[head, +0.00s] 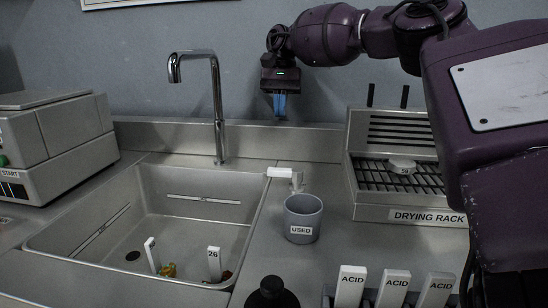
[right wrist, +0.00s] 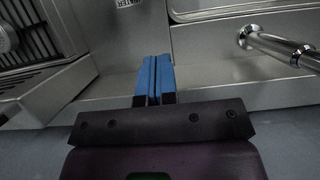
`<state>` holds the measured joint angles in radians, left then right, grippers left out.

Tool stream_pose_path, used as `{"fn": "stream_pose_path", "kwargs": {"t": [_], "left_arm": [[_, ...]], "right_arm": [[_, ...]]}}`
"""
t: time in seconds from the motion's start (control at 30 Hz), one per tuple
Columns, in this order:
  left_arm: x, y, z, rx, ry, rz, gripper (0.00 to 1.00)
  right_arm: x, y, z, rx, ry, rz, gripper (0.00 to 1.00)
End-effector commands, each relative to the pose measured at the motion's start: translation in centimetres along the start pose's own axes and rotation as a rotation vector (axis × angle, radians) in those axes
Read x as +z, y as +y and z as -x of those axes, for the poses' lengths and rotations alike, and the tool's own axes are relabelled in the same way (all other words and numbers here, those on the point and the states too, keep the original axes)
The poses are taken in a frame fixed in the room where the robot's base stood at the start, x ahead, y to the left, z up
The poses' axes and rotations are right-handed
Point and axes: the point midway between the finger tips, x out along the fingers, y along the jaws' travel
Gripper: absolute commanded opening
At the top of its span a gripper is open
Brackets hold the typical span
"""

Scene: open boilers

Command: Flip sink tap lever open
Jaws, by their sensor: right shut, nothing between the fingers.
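The chrome sink tap (head: 217,110) stands behind the sink (head: 205,200), its spout bent over to the left. In the right wrist view the tap (right wrist: 272,45) lies at the upper right, with a round base and a collar on its pipe. I cannot clearly make out a separate lever. My right gripper (head: 280,108) hangs fingers down near the back wall, to the right of the tap and apart from it. Its blue fingers (right wrist: 154,75) are shut together with nothing between them. My left gripper is not in view.
A grey USED cup (head: 302,220) stands right of the sink, with a white piece (head: 280,172) behind it. The drying rack (head: 400,213) stands at the right. White ACID-labelled pieces (head: 392,288) and a black bottle (head: 271,293) are in front. A START-labelled machine (head: 55,145) stands left.

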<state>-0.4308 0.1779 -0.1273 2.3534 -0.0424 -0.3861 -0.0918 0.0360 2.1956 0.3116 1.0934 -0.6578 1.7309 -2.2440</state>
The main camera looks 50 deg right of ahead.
Motion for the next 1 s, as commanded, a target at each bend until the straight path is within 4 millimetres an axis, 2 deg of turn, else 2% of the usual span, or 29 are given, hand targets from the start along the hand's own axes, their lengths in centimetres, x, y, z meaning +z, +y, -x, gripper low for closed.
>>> {"fn": "stream_pose_path", "kwargs": {"t": [0.27, 0.7, 0.73, 0.83, 1.0], "left_arm": [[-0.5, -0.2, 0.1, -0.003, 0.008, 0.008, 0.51], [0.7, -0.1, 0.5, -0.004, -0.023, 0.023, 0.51], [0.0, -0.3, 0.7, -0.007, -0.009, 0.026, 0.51], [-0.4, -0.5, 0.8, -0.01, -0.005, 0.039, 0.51], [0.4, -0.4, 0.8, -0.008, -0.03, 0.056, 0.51]], "right_arm": [[0.1, 0.2, -2.6, 0.002, -0.003, -0.001, 0.0], [0.0, 0.1, -10.4, 0.004, -0.004, -0.001, 0.0], [0.8, 0.1, -10.1, -0.001, 0.001, 0.002, 0.0], [2.1, 0.1, -10.3, -0.004, 0.002, 0.003, 0.0], [3.4, 0.1, -11.1, -0.001, 0.001, 0.0, 0.0]]}}
